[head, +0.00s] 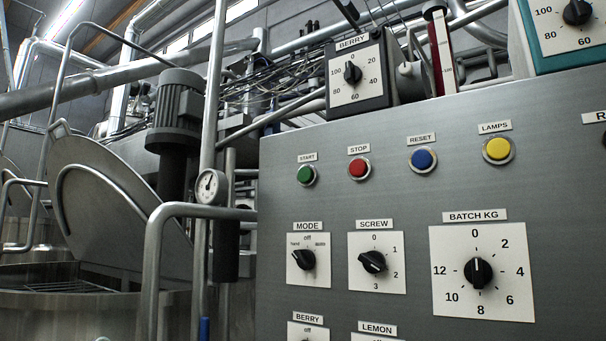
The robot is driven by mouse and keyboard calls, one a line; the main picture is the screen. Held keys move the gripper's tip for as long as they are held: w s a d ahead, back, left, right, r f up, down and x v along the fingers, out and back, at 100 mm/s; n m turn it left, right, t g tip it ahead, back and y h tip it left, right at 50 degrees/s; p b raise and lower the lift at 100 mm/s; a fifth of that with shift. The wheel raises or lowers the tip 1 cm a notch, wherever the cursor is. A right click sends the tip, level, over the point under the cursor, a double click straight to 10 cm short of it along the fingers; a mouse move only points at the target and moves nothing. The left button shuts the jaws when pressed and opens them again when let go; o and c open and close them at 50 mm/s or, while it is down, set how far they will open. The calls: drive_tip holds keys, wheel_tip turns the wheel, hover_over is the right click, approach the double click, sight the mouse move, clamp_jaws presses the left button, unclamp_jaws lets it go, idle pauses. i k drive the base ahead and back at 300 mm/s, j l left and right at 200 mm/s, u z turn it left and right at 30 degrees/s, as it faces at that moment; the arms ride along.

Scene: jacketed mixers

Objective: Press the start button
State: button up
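The start button (306,175) is a round green button in a metal ring, under a START label, at the upper left of the grey control panel (400,205). To its right in the same row are a red STOP button (359,168), a blue RESET button (423,160) and a yellow LAMPS button (498,149). Nothing covers the start button. My gripper is not in view.
Below the buttons are the MODE knob (304,259), SCREW knob (373,262) and BATCH KG dial (478,273). A BERRY dial box (358,75) stands above the panel. A metal handrail (152,270) and a mixer with its raised lid (110,200) are at left.

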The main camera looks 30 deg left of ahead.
sight(306, 174)
drive_tip(key=l+u, duration=0.15)
drive_tip(key=u, duration=0.3)
drive_tip(key=l+u, duration=0.1)
drive_tip(key=u, duration=0.35)
drive_tip(key=k+l+u, duration=0.1)
drive_tip(key=u, duration=0.3)
drive_tip(key=l+u, duration=0.1)
drive_tip(key=u, duration=0.35)
